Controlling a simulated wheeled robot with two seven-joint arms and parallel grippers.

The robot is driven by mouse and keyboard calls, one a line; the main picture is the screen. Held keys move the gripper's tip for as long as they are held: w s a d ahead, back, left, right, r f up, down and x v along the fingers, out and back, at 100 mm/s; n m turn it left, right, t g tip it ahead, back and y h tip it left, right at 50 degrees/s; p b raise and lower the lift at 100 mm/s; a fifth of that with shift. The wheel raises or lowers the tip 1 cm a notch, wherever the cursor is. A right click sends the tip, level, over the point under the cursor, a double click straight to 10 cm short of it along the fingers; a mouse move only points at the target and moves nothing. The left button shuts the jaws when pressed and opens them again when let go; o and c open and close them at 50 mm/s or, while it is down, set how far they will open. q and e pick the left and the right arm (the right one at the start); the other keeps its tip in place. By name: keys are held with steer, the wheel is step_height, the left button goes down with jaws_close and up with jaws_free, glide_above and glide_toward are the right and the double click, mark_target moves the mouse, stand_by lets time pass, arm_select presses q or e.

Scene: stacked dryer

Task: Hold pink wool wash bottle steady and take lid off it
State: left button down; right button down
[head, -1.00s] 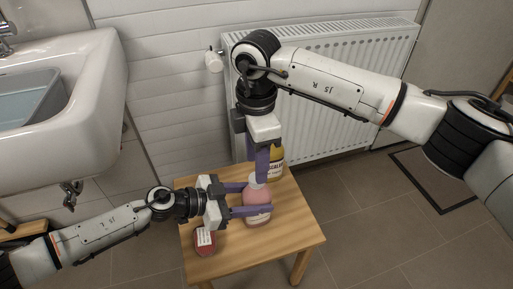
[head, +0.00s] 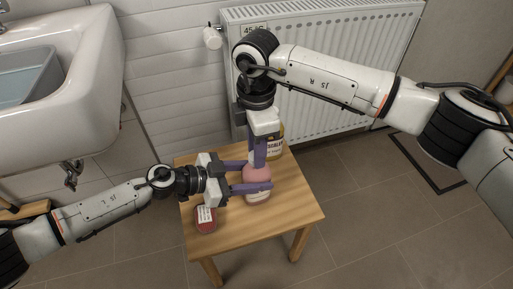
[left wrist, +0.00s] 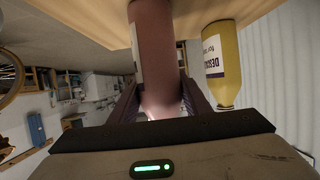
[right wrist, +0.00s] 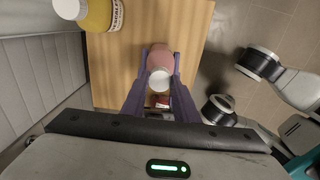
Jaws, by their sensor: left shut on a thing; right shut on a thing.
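The pink wool wash bottle (head: 258,174) stands on the small wooden table. My left gripper (head: 254,178) comes in from the left and is shut on the bottle's body, one finger on each side; the bottle also fills the gap between its fingers in the left wrist view (left wrist: 153,45). My right gripper (head: 258,162) reaches down from above and is shut at the bottle's top. The white lid (right wrist: 158,79) shows between its fingers in the right wrist view, in line with the pink body. I cannot tell whether the lid is loose.
A yellow bottle (left wrist: 226,60) with a white cap stands close behind the pink one. A red tin (head: 205,219) sits near the left front of the wooden table (head: 270,226). A radiator (head: 325,85) and a sink (head: 75,85) stand behind and left. The table's right front is bare.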

steer(key=n, duration=0.5)
steer(key=shift+n, duration=0.4)
steer(key=n, duration=0.6)
steer(key=shift+r+n, duration=0.1)
steer(key=shift+n, duration=0.2)
steer(key=n, duration=0.6)
steer(key=shift+n, duration=0.3)
steer(key=n, duration=0.6)
steer(key=shift+n, duration=0.3)
steer(key=n, duration=0.4)
steer(key=shift+n, duration=0.3)
steer(key=n, duration=0.8)
steer(key=shift+n, duration=0.3)
steer(key=n, duration=0.4)
steer(key=shift+n, duration=0.3)
